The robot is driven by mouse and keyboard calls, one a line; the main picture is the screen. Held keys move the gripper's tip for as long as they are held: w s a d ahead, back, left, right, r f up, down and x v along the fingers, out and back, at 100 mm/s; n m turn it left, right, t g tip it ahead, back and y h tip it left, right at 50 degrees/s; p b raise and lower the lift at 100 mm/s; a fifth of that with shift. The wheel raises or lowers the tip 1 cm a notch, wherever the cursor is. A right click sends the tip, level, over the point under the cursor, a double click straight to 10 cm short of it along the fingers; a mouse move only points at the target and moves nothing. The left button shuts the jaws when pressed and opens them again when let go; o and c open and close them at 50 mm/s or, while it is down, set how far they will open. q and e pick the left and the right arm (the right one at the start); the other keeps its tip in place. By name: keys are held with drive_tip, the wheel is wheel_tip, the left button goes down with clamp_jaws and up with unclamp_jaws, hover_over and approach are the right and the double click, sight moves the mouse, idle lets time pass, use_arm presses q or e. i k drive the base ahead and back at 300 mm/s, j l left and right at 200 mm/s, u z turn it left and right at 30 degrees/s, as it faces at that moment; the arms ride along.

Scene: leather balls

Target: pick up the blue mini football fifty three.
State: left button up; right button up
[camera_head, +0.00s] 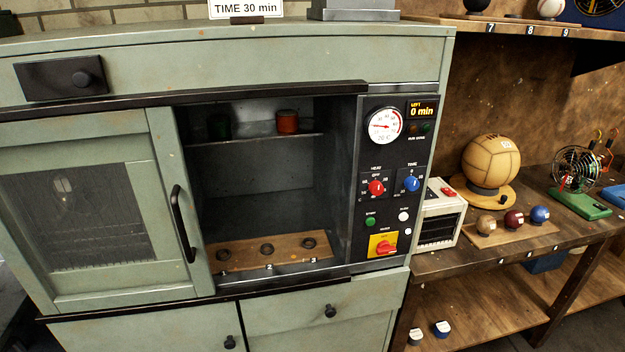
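A small blue ball (540,214) sits at the right end of a wooden board (516,232) on the workbench at the right. Any number on it is too small to read. A dark red ball (514,219) and a brown ball (486,224) sit to its left on the same board. Neither of my grippers is in view.
A green-grey oven cabinet (170,66) fills the left, its compartment open. On the workbench (450,262) stand a cream box (440,215), a large tan ball (491,161) on a round stand, and a small fan (577,170) on a green base. A shelf (480,27) overhangs the bench.

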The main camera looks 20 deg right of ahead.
sight(538, 214)
drive_tip(key=z, duration=2)
drive_tip(key=i+l+u, duration=0.1)
drive_tip(key=u, duration=0.5)
drive_tip(key=i+l+u, duration=0.3)
drive_tip(key=l+u, duration=0.15)
drive_tip(key=l, duration=0.15)
drive_tip(key=i+l+u, duration=0.2)
drive_tip(key=l, duration=0.15)
drive_tip(key=l+u, duration=0.25)
